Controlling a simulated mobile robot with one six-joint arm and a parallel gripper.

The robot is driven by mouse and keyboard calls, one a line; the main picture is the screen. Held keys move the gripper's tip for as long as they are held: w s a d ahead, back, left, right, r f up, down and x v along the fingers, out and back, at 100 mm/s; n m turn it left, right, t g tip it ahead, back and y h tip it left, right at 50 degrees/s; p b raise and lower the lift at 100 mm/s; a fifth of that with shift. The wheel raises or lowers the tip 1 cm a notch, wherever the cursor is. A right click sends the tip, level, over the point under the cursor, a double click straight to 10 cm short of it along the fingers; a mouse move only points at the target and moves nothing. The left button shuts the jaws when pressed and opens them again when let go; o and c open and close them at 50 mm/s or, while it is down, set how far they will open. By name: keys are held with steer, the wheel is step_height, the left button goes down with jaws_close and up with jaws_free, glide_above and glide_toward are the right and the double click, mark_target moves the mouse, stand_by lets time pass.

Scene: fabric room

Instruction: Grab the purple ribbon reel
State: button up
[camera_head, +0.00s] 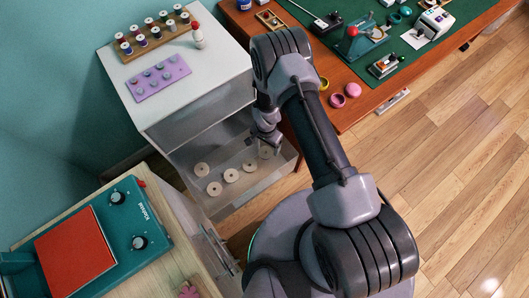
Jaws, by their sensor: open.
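I cannot make out a clearly purple ribbon reel. Several pale, cream-looking reels with centre holes lie in the open drawer (226,208); one of them (231,175) is near the middle, and another (265,152) is at the right end, close to my gripper. My gripper (266,146) points down over the right part of the drawer. It is open, its fingers are small and dark here, and no held object shows. A magenta ring-shaped item (337,100) lies on the wooden table edge; I cannot tell if it is a reel.
A white cabinet (215,75) above the drawer carries a wooden thread rack (154,39), a lilac tray (159,79) and a white bottle (198,38). The wooden table (350,117) with a green mat is at right. A teal machine (130,215) stands at lower left.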

mark_target(265, 151)
step_height(265, 151, down, 3)
steer(key=shift+f+b, duration=0.1)
steer(key=shift+b, duration=0.35)
steer(key=f+b, duration=0.2)
steer(key=f, duration=0.1)
steer(key=f+b, duration=0.1)
steer(key=f, duration=0.1)
steer(key=shift+w+a+f+b, duration=0.1)
steer(key=shift+w+f+b, duration=0.2)
steer(key=shift+w, duration=0.1)
steer(key=shift+r, duration=0.2)
steer(key=shift+c, duration=0.7)
steer(key=shift+r, duration=0.1)
steer(key=c, duration=1.3)
